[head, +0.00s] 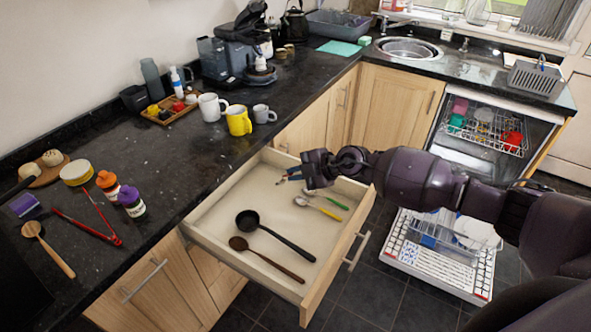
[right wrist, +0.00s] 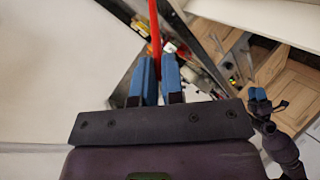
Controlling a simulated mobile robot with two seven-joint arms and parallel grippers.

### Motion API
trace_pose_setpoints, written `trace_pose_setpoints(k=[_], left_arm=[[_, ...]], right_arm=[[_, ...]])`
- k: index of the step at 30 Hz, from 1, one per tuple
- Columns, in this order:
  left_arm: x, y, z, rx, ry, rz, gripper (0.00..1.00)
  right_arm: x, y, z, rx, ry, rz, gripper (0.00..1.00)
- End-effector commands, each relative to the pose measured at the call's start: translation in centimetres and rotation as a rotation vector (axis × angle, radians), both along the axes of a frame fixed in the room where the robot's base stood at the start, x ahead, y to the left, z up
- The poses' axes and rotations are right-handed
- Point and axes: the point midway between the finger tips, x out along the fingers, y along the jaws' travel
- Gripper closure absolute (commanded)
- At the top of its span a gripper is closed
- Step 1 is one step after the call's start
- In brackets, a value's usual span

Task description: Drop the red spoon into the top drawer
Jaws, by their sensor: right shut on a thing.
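The top drawer (head: 225,213) is pulled open below the counter. My right gripper (head: 284,179) is over the far part of the drawer in the head view. Its blue fingers (right wrist: 158,85) are shut on a thin red handle, the red spoon (right wrist: 154,38), in the right wrist view. The spoon's bowl cannot be made out, and in the head view the spoon hardly shows. My left gripper (right wrist: 257,95) shows small at the right of the right wrist view; its jaw state is unclear. It is outside the head view.
In the drawer lie a black ladle (head: 275,233), a brown spoon (head: 266,259), a yellow-handled spoon (head: 318,208) and a green-handled one (head: 330,199). Red tongs (head: 90,228) and a wooden spoon (head: 47,250) lie on the counter. The dishwasher (head: 440,260) stands open at right.

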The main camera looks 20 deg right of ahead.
Motion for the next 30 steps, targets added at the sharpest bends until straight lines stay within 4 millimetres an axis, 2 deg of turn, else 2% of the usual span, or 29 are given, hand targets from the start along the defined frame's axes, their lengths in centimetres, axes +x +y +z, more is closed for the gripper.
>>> trace_pose_setpoints(k=[2, 8, 12, 18, 27, 28, 30], left_arm=[[0.0, 0.0, 0.0, 0.0, 0.0, 0.0, 0.57], [0.2, 0.0, -1.7, 0.0, -0.009, 0.0, 0.57], [0.8, -0.1, -2.1, 0.0, -0.027, -0.003, 0.57], [1.4, -0.3, -2.5, -0.001, -0.04, -0.006, 0.57], [1.6, -0.3, -2.2, 0.0, -0.043, -0.008, 0.57], [1.6, -0.3, -2.2, 0.0, -0.043, -0.008, 0.57], [1.6, -0.3, -2.2, 0.0, -0.043, -0.008, 0.57]], right_arm=[[0.0, 0.0, -0.8, 0.001, 0.002, -0.001, 1.0], [0.0, 0.1, -3.4, 0.0, 0.001, 0.001, 1.0], [0.0, 0.0, -4.1, -0.002, -0.002, 0.002, 1.0], [0.0, 0.0, -4.8, -0.001, -0.001, 0.002, 1.0], [0.0, 0.0, -4.7, -0.001, -0.001, 0.002, 1.0], [0.0, 0.0, -4.7, -0.001, -0.001, 0.002, 0.9], [0.0, 0.0, -4.7, -0.001, -0.001, 0.002, 0.79]])
